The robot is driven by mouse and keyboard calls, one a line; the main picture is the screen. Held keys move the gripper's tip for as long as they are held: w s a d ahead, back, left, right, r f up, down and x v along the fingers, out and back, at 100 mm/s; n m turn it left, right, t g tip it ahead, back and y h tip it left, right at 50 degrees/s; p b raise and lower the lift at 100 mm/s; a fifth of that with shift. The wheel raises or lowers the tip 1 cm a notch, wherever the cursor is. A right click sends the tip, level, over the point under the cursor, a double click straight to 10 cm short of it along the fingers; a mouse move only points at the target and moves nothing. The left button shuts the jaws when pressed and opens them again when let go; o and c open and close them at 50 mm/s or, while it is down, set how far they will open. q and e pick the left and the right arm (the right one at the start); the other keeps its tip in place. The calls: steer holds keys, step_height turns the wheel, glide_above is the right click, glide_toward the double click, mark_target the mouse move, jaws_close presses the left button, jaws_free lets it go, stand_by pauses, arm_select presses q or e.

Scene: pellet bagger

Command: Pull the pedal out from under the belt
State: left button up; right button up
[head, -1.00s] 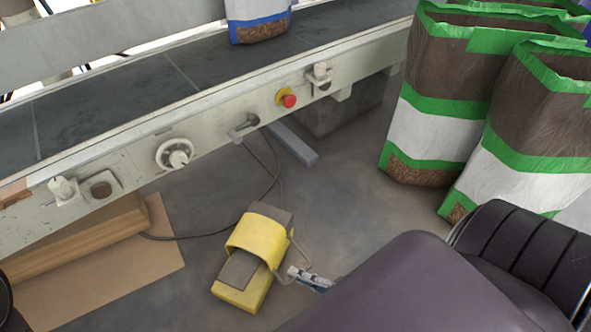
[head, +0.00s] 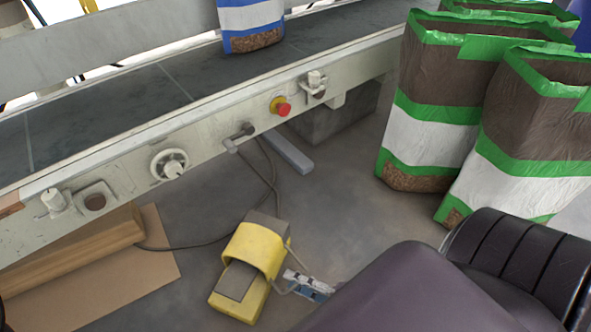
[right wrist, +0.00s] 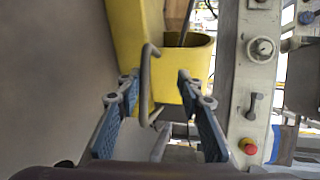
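The yellow foot pedal (head: 266,248) stands on the floor in front of the conveyor belt (head: 130,95), clear of its frame in the head view. Its dark tread (head: 235,281) faces me, and a thin grey wire handle (head: 284,281) sticks out on its right side. My right gripper (head: 296,280) is low beside that handle. In the right wrist view, the pedal (right wrist: 125,35) is ahead and the handle (right wrist: 146,75) lies between the open fingers (right wrist: 157,84), with a visible gap to the right finger. My left gripper is not in view.
A cable (head: 195,246) runs behind the pedal. A brown beam (head: 75,245) on cardboard (head: 150,275) lies at left. Green-banded bags (head: 435,115) stand at right. A red stop button (head: 283,109) and a knob (head: 171,167) stick out of the belt frame. Floor between pedal and bags is clear.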

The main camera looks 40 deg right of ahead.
steer(key=o, duration=1.3)
steer(key=r, duration=0.7)
steer(key=shift+w, duration=0.35)
steer(key=shift+o, duration=0.9)
steer(key=shift+d+r, duration=0.1)
steer(key=shift+r, duration=0.9)
steer(key=c, duration=0.7)
steer(key=shift+s, duration=0.1)
steer(key=c, duration=0.8)
steer(key=shift+s+f, duration=0.1)
steer(key=shift+f, duration=0.25)
